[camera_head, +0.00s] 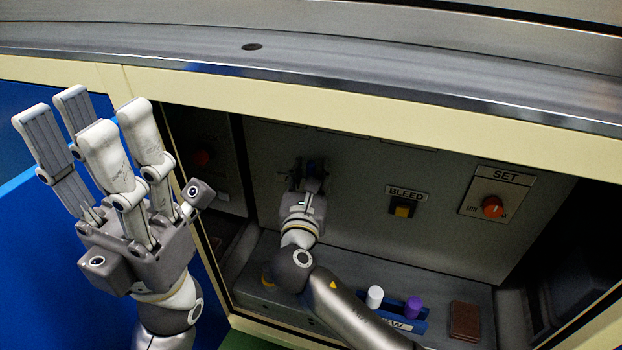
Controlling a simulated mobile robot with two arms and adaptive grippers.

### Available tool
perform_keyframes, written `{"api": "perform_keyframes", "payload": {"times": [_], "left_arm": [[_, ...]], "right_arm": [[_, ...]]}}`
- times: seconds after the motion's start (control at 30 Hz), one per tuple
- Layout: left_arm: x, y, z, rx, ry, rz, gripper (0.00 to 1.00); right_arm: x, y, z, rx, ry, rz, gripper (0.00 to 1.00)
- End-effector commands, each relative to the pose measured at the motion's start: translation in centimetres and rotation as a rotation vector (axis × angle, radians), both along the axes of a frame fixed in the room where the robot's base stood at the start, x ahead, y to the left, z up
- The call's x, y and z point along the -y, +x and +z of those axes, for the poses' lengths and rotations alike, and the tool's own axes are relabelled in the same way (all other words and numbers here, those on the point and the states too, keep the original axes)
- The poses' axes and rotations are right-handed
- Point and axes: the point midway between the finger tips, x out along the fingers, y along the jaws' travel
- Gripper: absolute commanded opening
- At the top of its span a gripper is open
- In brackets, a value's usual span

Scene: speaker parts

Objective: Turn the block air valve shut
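No block air valve can be made out for sure. My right gripper (308,178) reaches inside the cabinet and is up against or close to the grey back panel (350,200), left of the BLEED button. It covers whatever is on the panel there. Its fingers are small and dark, so contact and grip cannot be told. My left gripper (88,130) is outside the cabinet at the left, close to the camera, fingers pointing up, spread and empty.
A dim reddish knob (201,157) is at the left. A blue tray (388,303) with white and purple-capped items and a brown block (465,320) stand on the shelf. The metal counter edge (330,85) runs above.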

Motion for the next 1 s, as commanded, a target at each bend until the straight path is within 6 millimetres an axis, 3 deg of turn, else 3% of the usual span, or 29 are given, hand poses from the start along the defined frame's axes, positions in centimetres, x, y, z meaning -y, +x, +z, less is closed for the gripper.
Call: {"api": "perform_keyframes", "payload": {"times": [0.37, 0.67, 1.0], "left_arm": [[0.04, -0.03, 0.19, 0.008, 0.001, 0.000, 0.40], [0.06, -0.02, 0.17, 0.007, 0.001, 0.001, 0.40], [0.06, -0.03, 0.23, 0.008, 0.001, -0.001, 0.40]], "right_arm": [[0.05, 0.56, 0.07, 0.000, 0.001, 0.001, 0.37], [0.05, 0.54, 0.04, 0.000, 0.001, 0.001, 0.00], [0.20, 0.52, 0.02, 0.001, 0.005, 0.000, 0.00]]}}
